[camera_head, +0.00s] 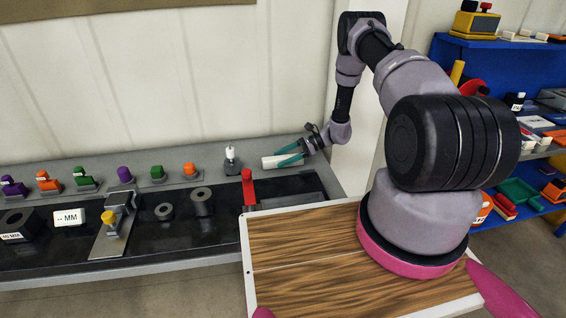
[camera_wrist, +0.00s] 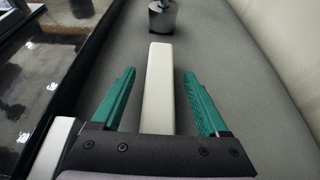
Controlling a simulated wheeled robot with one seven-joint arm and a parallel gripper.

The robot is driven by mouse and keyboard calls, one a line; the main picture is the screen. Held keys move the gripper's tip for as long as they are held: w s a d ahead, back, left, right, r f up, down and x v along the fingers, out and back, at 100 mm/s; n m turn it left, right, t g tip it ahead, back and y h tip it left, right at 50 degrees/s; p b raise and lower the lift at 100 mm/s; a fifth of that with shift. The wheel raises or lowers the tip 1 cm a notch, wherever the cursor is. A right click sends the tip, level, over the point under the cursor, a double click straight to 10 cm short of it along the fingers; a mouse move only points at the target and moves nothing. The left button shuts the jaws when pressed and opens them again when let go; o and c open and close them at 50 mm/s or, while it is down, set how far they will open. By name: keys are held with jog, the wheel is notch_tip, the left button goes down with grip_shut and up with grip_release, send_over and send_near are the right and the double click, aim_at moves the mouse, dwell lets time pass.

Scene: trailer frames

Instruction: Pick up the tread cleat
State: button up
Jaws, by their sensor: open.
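A long white bar (camera_wrist: 158,85), which looks like the tread cleat, lies on the grey ledge. In the head view its near end (camera_head: 269,162) shows at the tips of my gripper. My gripper (camera_wrist: 159,74) has two teal fingers, spread apart, one on each side of the bar. A gap of grey shows between each finger and the bar, so neither appears to touch it. In the head view my gripper (camera_head: 288,155) is low over the ledge. The bar's other end is hidden behind the gripper body in the wrist view.
A grey post with a white knob (camera_head: 231,158) stands just beyond the bar; its base (camera_wrist: 162,18) is at the wrist view's top. A red upright part (camera_head: 248,188) stands in front. Several coloured knobs line the ledge at left. The wall (camera_head: 180,80) runs close behind.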

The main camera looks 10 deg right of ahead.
grip_shut()
jog(key=shift+r, duration=0.15)
